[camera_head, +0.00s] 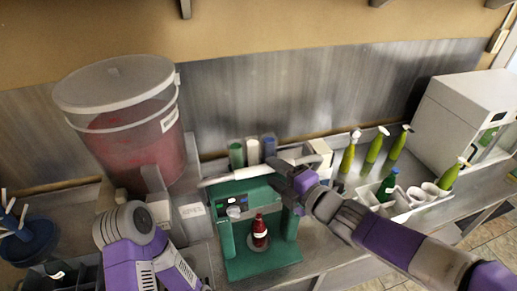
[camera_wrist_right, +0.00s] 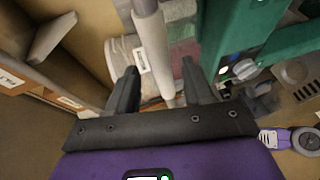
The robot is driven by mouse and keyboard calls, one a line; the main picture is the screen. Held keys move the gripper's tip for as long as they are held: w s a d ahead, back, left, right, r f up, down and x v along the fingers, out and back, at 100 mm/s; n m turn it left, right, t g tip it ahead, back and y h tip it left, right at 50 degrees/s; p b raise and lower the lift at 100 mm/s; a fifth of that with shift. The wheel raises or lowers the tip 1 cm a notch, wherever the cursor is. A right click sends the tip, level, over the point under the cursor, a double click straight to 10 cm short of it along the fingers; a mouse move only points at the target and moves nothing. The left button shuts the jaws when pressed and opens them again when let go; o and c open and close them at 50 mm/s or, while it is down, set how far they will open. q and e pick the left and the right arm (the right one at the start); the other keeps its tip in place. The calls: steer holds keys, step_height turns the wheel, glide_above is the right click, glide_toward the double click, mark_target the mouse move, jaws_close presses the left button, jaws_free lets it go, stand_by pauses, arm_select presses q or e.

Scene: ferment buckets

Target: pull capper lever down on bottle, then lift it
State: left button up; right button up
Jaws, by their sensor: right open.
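The green capper (camera_head: 262,267) stands on the counter with a red bottle (camera_head: 260,234) upright in it. Its lever, a pale bar (camera_head: 240,175), runs across the top of the capper and is raised. My right gripper (camera_head: 284,173) is at the right part of the lever. In the right wrist view, the open fingers (camera_wrist_right: 160,75) stand on either side of the pale lever bar (camera_wrist_right: 150,40), which passes between them. Whether they touch it, I cannot tell.
A large lidded bucket of red liquid (camera_head: 135,140) stands behind on the left. Green bottles (camera_head: 373,150) and a white rack (camera_head: 405,208) are on the right, near a white box-shaped machine (camera_head: 455,105). A blue object with prongs (camera_head: 28,240) is at far left.

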mark_target(265, 171)
steer(key=shift+w+a+f, duration=0.2)
steer(key=shift+a, duration=0.2)
steer(key=shift+w+a, duration=0.15)
steer(key=shift+a, duration=0.75)
steer(key=x, duration=0.3)
steer(key=shift+w+f, duration=0.1)
steer(key=shift+w, duration=0.4)
steer(key=shift+s, duration=0.1)
steer(key=shift+c, duration=0.7)
jaws_close()
